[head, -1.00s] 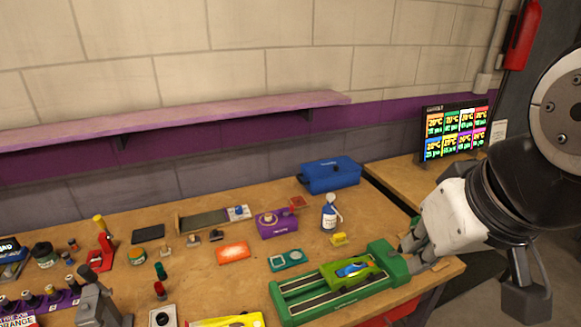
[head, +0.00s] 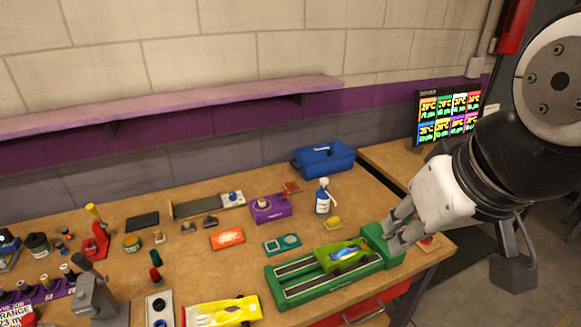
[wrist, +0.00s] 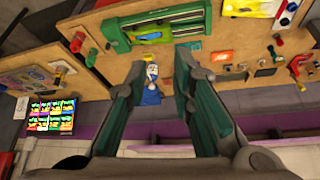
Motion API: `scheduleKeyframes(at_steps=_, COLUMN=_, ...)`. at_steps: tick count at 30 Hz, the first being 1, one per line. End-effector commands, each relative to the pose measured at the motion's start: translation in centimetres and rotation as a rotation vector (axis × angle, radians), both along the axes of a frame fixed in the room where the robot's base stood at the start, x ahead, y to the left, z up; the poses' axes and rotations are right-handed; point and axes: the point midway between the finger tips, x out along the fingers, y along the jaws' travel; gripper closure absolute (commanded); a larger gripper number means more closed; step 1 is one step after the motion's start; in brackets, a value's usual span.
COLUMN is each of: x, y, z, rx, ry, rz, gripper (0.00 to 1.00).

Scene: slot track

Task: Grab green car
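The green car (head: 343,254), with a blue canopy, sits on the green two-lane track block (head: 290,292) at the right part of the workbench. In the wrist view the green car (wrist: 160,32) shows at the top, on the track block (wrist: 203,17), beyond the fingertips. My gripper (head: 390,231) is beside the right end of the block, apart from the car. In the wrist view my gripper (wrist: 160,72) is open, with nothing held between its fingers.
A yellow car (head: 222,311) lies on the bench front. A blue toolbox (head: 323,168), a spray bottle (head: 322,200), a purple box (head: 270,208) and an orange packet (head: 228,239) stand behind the track. A monitor (head: 448,116) is at the right.

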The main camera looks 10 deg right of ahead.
Motion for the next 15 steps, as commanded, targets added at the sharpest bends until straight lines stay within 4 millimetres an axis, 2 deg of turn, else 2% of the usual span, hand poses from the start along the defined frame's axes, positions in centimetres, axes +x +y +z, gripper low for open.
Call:
scheduleKeyframes(at_steps=1, x=0.8, y=-0.1, z=-0.4, rx=-0.021, ry=0.014, rz=0.027, gripper=0.59)
scheduleKeyframes(at_steps=5, x=3.9, y=-0.3, z=-1.8, rx=-0.127, ry=0.075, rz=0.189, gripper=0.3)
scheduleKeyframes(at_steps=6, x=5.1, y=-0.4, z=-2.4, rx=-0.168, ry=0.101, rz=0.263, gripper=0.21)
scheduleKeyframes(at_steps=11, x=10.4, y=-0.9, z=-5.6, rx=-0.309, ry=0.21, rz=0.588, gripper=0.2)
scheduleKeyframes(at_steps=15, x=14.9, y=-1.3, z=-9.0, rx=-0.388, ry=0.289, rz=0.889, gripper=0.2)
